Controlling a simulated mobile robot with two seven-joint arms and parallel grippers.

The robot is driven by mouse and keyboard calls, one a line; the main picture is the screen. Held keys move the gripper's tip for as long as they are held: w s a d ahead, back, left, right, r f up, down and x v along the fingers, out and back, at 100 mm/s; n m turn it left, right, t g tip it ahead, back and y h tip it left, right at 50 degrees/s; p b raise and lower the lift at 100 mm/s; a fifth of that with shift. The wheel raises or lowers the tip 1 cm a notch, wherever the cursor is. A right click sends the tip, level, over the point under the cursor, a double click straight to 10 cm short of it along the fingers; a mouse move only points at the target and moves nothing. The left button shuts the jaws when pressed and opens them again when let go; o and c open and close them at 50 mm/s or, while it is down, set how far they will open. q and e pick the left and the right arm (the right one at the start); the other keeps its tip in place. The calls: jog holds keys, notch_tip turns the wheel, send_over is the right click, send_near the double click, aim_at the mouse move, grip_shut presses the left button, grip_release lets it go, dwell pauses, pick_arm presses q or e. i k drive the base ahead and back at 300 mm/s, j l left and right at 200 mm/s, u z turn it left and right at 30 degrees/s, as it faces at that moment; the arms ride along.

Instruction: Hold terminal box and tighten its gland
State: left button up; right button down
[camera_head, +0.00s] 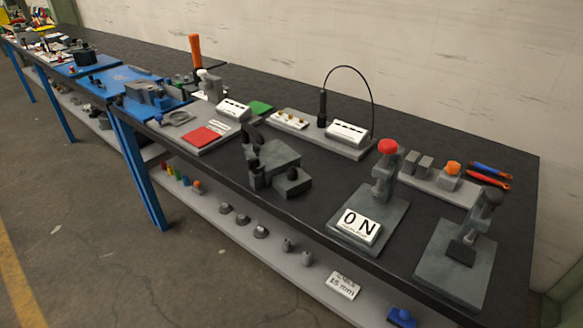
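Neither of my grippers is in the head view. A dark grey block-like box (278,157) sits near the front edge of the black bench, left of the middle, with black fittings around it. A bent black piece (251,137) stands at its back left, and a round black knob (292,173) sits on a lower grey block in front. I cannot tell for certain whether this is the terminal box or which part is its gland. A white-topped box (347,131) behind it has a thin black cable looping to an upright black cylinder (322,108).
A grey stand with a red knob (388,147) and an "0 N" plate is right of the middle. A black-knobbed stand (490,199) is at the right. Red-handled and blue-handled tools (490,173) lie behind. A lower shelf (222,222) holds small parts. Floor in front is free.

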aim_at(293, 175)
jog(key=j+z, duration=0.1)
jog(key=z, duration=0.65)
jog(key=i+j+z, duration=0.1)
jog(key=j+z, duration=0.95)
jog(key=j, duration=0.35)
jog(key=k+j+z, duration=0.15)
jog(key=j, duration=0.4)
